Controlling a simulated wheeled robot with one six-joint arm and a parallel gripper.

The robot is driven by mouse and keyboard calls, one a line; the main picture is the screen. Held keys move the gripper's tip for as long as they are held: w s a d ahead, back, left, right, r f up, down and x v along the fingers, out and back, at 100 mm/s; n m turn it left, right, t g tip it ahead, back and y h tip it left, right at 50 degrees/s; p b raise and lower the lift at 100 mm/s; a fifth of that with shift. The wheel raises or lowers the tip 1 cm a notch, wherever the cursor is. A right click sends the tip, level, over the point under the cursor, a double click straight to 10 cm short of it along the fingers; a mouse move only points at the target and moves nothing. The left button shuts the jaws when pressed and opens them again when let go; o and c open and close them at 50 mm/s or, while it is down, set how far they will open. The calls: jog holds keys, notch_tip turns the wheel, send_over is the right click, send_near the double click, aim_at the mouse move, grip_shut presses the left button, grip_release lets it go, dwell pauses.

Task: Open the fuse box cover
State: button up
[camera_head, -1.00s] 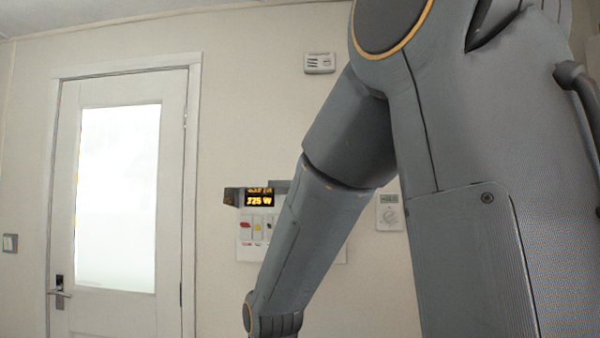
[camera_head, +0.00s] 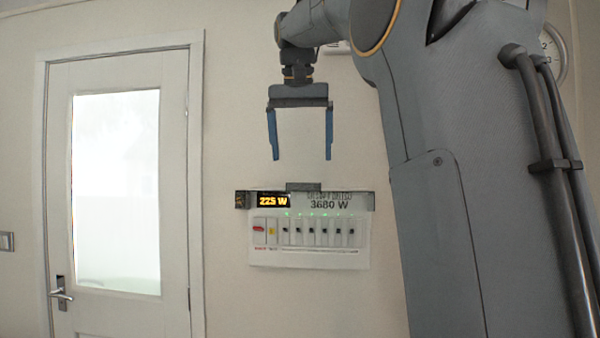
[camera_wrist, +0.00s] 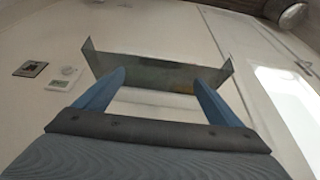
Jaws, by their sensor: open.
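The white fuse box (camera_head: 309,254) is on the wall right of the door, with its row of switches uncovered. Its cover (camera_head: 340,200) shows as a dark strip along the top and looks lifted, standing out from the wall. In the wrist view the cover (camera_wrist: 150,74) is a smoky see-through panel with side flaps, beyond the fingertips. My gripper (camera_head: 302,158) is open and empty, its two blue fingers pointing down above the box in the head view. It also shows in the wrist view (camera_wrist: 160,76). I see clear space between fingers and cover in the head view.
A white door (camera_head: 118,200) with a bright window and a handle stands left of the box. A thermostat (camera_wrist: 66,76) and a dark wall plate (camera_wrist: 30,68) are on the wall in the wrist view. The wall below the box is clear.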

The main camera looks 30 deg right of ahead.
jog(key=p+x, duration=0.1)
jog(key=x, duration=0.6)
jog(key=shift+f, duration=0.2)
